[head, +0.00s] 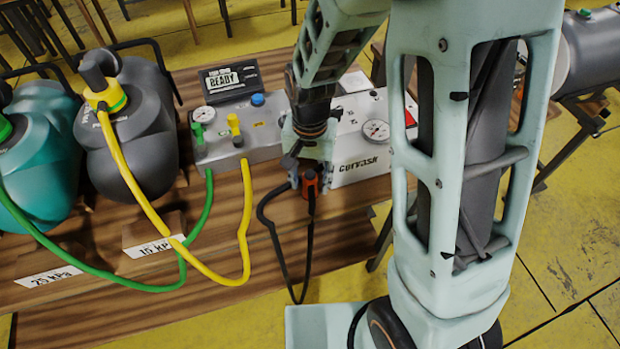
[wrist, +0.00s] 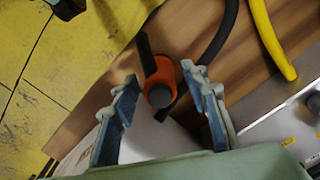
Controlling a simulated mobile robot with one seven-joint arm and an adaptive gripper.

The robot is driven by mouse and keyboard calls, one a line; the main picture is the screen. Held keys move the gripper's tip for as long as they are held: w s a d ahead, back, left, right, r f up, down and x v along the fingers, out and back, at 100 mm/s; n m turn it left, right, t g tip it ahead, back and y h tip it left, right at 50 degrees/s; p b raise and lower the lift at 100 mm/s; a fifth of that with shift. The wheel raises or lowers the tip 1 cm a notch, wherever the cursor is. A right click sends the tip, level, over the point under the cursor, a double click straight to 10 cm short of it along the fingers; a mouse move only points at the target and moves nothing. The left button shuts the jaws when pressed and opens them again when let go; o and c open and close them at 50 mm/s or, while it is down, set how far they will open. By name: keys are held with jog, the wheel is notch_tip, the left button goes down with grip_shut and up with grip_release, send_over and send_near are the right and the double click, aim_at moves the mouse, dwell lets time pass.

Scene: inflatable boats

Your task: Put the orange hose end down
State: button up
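The orange hose end (head: 311,186) is below my gripper (head: 308,168), in front of the white machine. In the wrist view, the orange hose end (wrist: 160,82) has a grey round cap facing the camera and a black part sticking out beyond it. My gripper (wrist: 163,78) is open, with its fingers on either side of the orange hose end. A narrow gap shows at the left finger; contact at the right finger is unclear. A black hose (head: 273,228) loops from the orange end toward the table's front. What supports the orange end underneath is hidden.
The wooden table (head: 215,268) carries a grey pump box (head: 238,150) with a yellow hose (head: 138,180) and a green hose (head: 208,212). A dark container (head: 140,140) and a teal container (head: 45,150) stand left. The white machine (head: 352,172) is close behind my gripper.

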notch_tip(320, 180, up, 12)
jog(key=shift+r+p, duration=0.2)
jog(key=shift+p, duration=0.45)
dwell(0.7)
